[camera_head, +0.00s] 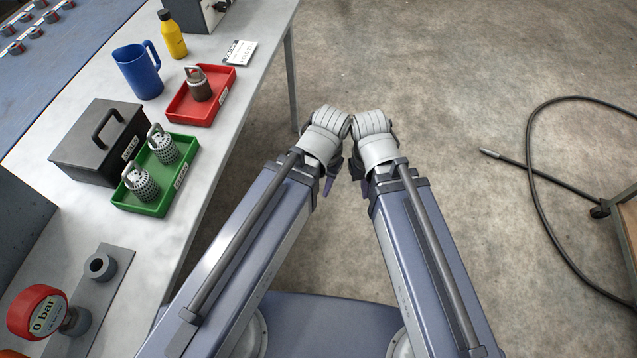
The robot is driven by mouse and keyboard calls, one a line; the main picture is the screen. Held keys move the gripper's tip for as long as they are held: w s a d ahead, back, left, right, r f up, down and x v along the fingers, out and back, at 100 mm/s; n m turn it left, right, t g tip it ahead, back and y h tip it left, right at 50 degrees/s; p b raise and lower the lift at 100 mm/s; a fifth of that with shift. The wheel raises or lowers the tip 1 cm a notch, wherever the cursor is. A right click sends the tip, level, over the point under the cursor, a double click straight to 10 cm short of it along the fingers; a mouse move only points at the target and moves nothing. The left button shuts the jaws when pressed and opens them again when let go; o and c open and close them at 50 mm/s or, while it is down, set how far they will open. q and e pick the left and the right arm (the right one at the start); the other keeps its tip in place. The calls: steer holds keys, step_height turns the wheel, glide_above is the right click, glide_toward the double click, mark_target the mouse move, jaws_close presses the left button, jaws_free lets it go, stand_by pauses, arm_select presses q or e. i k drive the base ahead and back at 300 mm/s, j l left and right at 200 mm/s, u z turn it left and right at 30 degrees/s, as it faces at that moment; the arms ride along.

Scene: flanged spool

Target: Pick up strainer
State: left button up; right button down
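Two clean light-grey perforated strainers with loop handles stand in a green tray (127,203) on the bench at the left: a rear strainer (163,149) and a front strainer (141,184). A brown, dirty-looking strainer (199,88) stands in a red tray (178,114) behind them. My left gripper (328,187) and my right gripper (364,188) are close together over the floor, right of the bench and well apart from the strainers. Both are mostly hidden under my wrists. Only small dark tips show, so their opening cannot be seen.
A black box (84,150) with a handle, a blue jug (140,70) and a yellow bottle (172,36) stand near the trays. A grey fitting with a round opening (99,265) and a red gauge (38,312) are in front. A black hose (530,180) lies on the right floor.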

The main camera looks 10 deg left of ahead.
mark_target(141, 184)
steer(key=k+u, duration=0.3)
steer(key=u, duration=0.15)
steer(key=k+u, duration=0.25)
steer(key=u, duration=0.2)
steer(key=k+j+u, duration=0.2)
steer(key=u, duration=0.25)
steer(key=k, duration=0.05)
